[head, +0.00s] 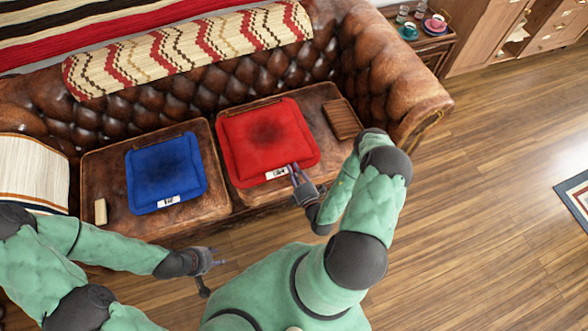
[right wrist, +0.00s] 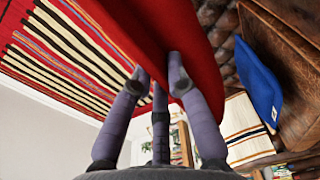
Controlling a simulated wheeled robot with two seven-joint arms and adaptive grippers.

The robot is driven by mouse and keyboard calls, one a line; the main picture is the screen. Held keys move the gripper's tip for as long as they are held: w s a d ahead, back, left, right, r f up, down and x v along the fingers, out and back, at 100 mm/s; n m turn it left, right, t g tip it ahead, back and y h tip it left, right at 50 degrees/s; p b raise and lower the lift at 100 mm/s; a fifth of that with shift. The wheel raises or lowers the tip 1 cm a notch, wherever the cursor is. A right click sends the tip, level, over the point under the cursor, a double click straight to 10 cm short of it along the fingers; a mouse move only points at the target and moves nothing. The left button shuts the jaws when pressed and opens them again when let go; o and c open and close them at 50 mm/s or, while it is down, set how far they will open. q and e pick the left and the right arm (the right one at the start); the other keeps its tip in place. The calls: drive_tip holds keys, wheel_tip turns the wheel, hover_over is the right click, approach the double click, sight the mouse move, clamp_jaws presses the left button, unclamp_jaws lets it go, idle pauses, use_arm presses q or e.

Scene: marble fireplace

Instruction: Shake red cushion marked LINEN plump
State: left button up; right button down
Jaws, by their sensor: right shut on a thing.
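The red cushion (head: 267,145) is on the right seat of the brown leather sofa, with a dark smudge in its middle and a white label (head: 278,173) on its front edge; the writing is too small to read surely. My right gripper (head: 299,177) is shut on that front edge beside the label. In the right wrist view the red cushion (right wrist: 150,30) runs between the fingertips. My left gripper (head: 214,262) is open and empty, in front of the sofa, apart from both cushions.
A blue cushion (head: 166,172) with a white label is on the left seat. A small tan block (head: 100,211) and a brown slatted item (head: 342,119) lie on the seats. A side table (head: 434,42) with cups stands back right. The wooden floor (head: 490,190) at right is clear.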

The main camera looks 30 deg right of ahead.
wheel_tip(320, 180, up, 7)
drive_tip(key=p, duration=0.6)
drive_tip(key=shift+r, duration=0.15)
wheel_tip(320, 180, down, 8)
drive_tip(key=b, duration=0.5)
drive_tip(key=shift+r+b, duration=0.25)
drive_tip(key=shift+b, duration=0.15)
drive_tip(key=shift+r, duration=0.15)
